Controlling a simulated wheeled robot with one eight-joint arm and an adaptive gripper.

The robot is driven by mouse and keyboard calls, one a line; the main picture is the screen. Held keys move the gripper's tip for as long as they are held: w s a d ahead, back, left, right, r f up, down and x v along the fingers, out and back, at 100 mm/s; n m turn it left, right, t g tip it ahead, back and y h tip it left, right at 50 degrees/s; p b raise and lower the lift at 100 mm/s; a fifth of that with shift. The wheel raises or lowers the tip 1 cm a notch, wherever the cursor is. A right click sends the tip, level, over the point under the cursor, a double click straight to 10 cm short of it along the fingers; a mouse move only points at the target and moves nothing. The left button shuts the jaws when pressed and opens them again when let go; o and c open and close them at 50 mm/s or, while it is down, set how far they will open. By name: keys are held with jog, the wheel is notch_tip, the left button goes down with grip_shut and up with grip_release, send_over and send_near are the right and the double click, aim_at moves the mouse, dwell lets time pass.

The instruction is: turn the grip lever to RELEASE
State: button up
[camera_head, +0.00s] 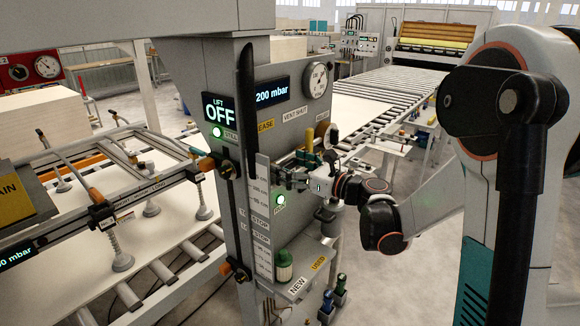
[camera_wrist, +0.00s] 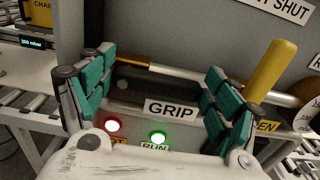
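A grey control column (camera_head: 245,120) stands in the middle of the head view. In the wrist view a dark lever handle (camera_wrist: 160,88) lies roughly crosswise between my fingers, above a GRIP label (camera_wrist: 171,110). My gripper (camera_head: 290,170), with green finger pads, is at the column's front; it also shows in the wrist view (camera_wrist: 158,82). Its fingers are spread wide, one on each side of the dark handle. I cannot tell whether they touch it. A partly hidden label ending in EASE (camera_head: 265,125) is on the column above my gripper.
A yellow handle (camera_wrist: 272,70) rises close beside my right-hand finger, under a VENT SHUT label (camera_wrist: 279,8). Red (camera_wrist: 112,125) and green (camera_wrist: 158,137) lamps glow below. A gauge (camera_head: 317,80) and 200 mbar display (camera_head: 271,92) are higher on the column. A suction frame (camera_head: 125,205) stands left.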

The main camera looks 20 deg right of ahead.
jog(key=c, duration=0.5)
jog(key=shift+c, duration=0.2)
jog(key=n, duration=0.1)
jog(key=r+n, duration=0.1)
jog(key=n, duration=0.1)
jog(key=n+b, duration=0.1)
jog(key=n, duration=0.1)
jog(key=shift+s+a+r, duration=0.25)
jog(key=shift+s+a, duration=0.05)
jog(key=shift+a, duration=0.05)
jog(key=n, duration=0.4)
jog(key=shift+s+a+r+b, duration=0.25)
jog(key=shift+a+r+b, duration=0.1)
jog(key=shift+a+b, duration=0.05)
jog(key=n, duration=0.3)
jog(key=s+a+n, duration=0.1)
jog(key=shift+a+r+n+b, duration=0.1)
jog(key=shift+r+n+b, duration=0.05)
jog(key=shift+n+b, duration=0.2)
jog(key=shift+s+a+n+b, duration=0.2)
jog(key=shift+a+n, duration=0.1)
jog(key=shift+n, duration=0.8)
jog(key=shift+s+a+n+b, duration=0.15)
jog(key=shift+a+n, duration=0.1)
jog(key=shift+n, duration=0.8)
